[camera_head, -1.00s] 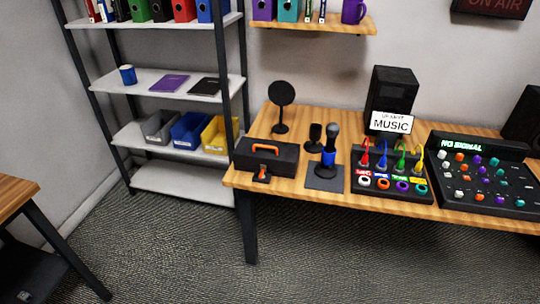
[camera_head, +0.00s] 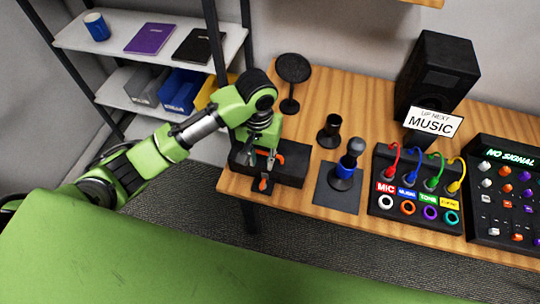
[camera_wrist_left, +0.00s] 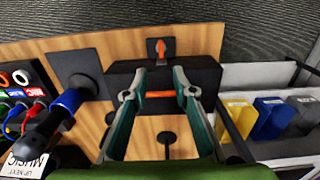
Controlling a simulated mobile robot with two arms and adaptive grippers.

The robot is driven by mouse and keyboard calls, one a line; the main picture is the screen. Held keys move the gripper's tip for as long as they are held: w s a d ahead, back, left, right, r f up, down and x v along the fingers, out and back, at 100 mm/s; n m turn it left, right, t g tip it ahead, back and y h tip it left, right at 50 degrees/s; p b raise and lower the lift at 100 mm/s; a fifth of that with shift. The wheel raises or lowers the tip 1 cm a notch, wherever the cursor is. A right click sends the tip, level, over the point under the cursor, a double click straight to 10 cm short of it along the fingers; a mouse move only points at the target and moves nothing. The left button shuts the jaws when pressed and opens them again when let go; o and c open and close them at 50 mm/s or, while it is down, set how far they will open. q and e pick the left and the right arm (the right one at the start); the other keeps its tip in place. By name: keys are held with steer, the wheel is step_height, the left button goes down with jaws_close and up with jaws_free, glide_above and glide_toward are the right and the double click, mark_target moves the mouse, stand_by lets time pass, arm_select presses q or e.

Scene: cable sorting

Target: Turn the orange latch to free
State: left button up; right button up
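The orange latch (camera_head: 263,185) sits on a small black base at the front of a black case (camera_head: 295,172) on the table's left end. In the left wrist view the latch (camera_wrist_left: 160,47) shows beyond the fingertips, its long side pointing away from the case. The case has an orange handle (camera_wrist_left: 160,94). My left gripper (camera_head: 262,162) is over the case, its fingers pointing down. In the left wrist view its fingers (camera_wrist_left: 161,72) are spread apart with nothing held, and the handle shows between them. My right gripper is not in view.
Further right are a cable panel (camera_head: 375,205) and a mixer (camera_head: 483,225). A shelf with bins stands behind left.

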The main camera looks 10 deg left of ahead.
arm_select(q)
glide_toward(262, 184)
steer(key=shift+s+d+p, duration=0.1)
steer(key=shift+s+p, duration=0.1)
steer(key=shift+p, duration=0.15)
steer(key=f, duration=0.7)
steer(key=shift+w+f, duration=0.2)
steer(key=shift+f, duration=0.5)
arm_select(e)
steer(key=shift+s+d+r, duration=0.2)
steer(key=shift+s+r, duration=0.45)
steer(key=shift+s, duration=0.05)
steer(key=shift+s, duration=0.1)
arm_select(q)
jaws_close()
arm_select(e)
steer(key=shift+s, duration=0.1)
